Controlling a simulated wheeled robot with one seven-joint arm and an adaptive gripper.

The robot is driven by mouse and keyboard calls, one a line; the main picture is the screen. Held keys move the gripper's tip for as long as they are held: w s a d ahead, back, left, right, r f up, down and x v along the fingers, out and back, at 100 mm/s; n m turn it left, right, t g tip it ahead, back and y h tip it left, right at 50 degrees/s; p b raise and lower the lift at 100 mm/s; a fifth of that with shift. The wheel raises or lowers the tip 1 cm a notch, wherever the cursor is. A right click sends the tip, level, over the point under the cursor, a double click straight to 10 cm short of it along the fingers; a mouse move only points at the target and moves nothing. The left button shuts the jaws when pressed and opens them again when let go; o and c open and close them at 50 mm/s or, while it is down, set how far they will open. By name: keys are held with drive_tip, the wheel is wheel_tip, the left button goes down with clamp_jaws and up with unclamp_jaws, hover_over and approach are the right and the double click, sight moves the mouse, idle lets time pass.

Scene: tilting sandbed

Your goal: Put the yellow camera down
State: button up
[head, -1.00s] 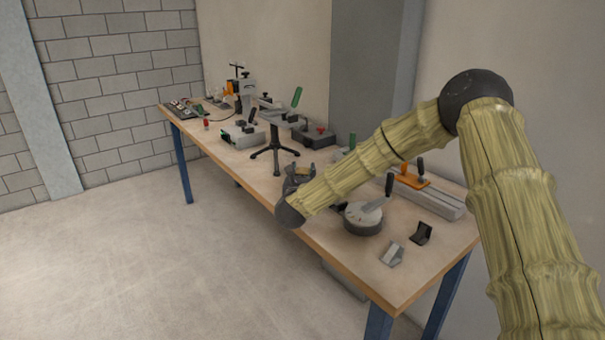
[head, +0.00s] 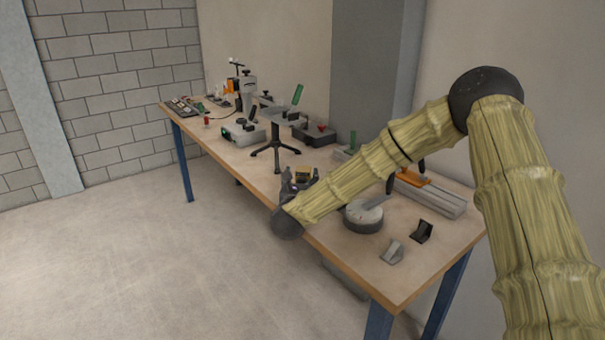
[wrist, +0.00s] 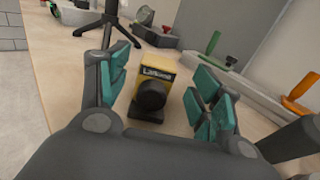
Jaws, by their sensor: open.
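The yellow camera (wrist: 155,91), a yellow box with a black front and a round black lens, stands upright on the wooden table (wrist: 62,106) in the wrist view. My gripper (wrist: 158,88) is open, with its teal-padded fingers to the left and right of the camera and visible gaps on both sides. In the head view the camera (head: 304,174) shows beyond my gripper (head: 298,180), near the table's front edge. Its lower part is partly hidden there by the gripper.
A black tripod stand (head: 275,155) is on the table behind the camera. A round grey device with a lever (head: 363,217) and two small angled blocks are to the right. A grey rail with an orange clamp (head: 432,194) lies at the back right.

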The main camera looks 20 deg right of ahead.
drive_tip(key=v, duration=0.7)
